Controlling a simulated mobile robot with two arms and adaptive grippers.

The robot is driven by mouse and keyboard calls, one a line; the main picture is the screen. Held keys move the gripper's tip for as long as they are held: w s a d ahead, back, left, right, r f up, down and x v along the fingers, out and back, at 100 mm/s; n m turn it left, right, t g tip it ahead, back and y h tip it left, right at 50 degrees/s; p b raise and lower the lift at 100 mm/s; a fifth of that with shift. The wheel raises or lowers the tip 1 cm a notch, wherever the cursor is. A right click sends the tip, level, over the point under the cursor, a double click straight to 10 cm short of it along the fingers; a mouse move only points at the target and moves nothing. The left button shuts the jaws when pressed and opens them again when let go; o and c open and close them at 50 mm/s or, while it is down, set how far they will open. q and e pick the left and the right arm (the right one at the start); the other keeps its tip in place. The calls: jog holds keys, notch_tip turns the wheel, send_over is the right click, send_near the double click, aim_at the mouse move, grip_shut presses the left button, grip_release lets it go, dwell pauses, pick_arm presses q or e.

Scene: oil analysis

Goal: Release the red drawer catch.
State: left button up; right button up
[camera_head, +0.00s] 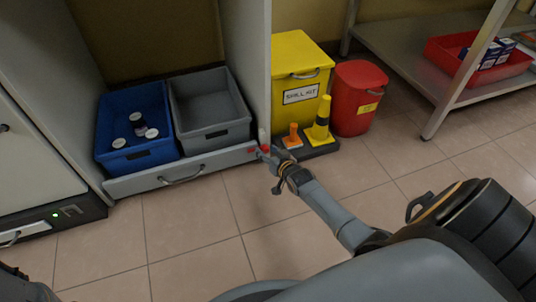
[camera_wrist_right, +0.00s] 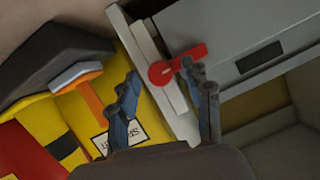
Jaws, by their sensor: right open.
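The red catch (camera_wrist_right: 176,66) shows in the right wrist view as a round hub with a lever, at the end of the grey drawer front (camera_wrist_right: 245,65). In the head view the catch (camera_head: 252,149) is a small red spot at the right end of the drawer front (camera_head: 205,166), partly hidden by my gripper. My right gripper (camera_head: 269,156) is at that end of the drawer. In the wrist view its open fingers (camera_wrist_right: 160,76) stand apart, one tip overlapping the lever's end; I cannot tell whether it touches.
A blue bin (camera_head: 108,154) holding several white-lidded jars and an empty grey bin (camera_head: 215,134) sit behind the drawer front. The tiled floor in front is clear.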

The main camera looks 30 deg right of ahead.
grip_shut()
jog(key=shift+f, duration=0.1)
dwell(0.3)
jog(key=shift+s+d+f+m+t+y+b, duration=0.15)
jog(key=shift+m+y+b, duration=0.2)
jog(key=shift+m+b, duration=0.2)
jog(key=shift+w+d+f+m+t+y+b, duration=0.1)
jog(key=shift+m+t+y+b, duration=0.05)
jog(key=shift+m+y+b, duration=0.3)
jog(key=m+b, duration=0.1)
jog(key=b, duration=0.1)
jog(key=m+t+y+b, duration=0.1)
jog(key=m+b, duration=0.1)
jog(key=b, duration=0.1)
jog(key=m+t+y+b, duration=0.1)
jog(key=m+b, duration=0.1)
jog(key=b, duration=0.1)
jog(key=shift+f, duration=0.25)
jog(key=m+t+b, duration=0.1)
jog(key=m, duration=0.1)
jog(key=shift+r+m+y, duration=0.1)
jog(key=shift+m+y, duration=0.2)
jog(key=shift+m, duration=0.1)
jog(key=m+t, duration=0.1)
jog(key=m, duration=0.3)
jog(key=shift+m+t, duration=0.3)
jog(key=shift+t, duration=0.1)
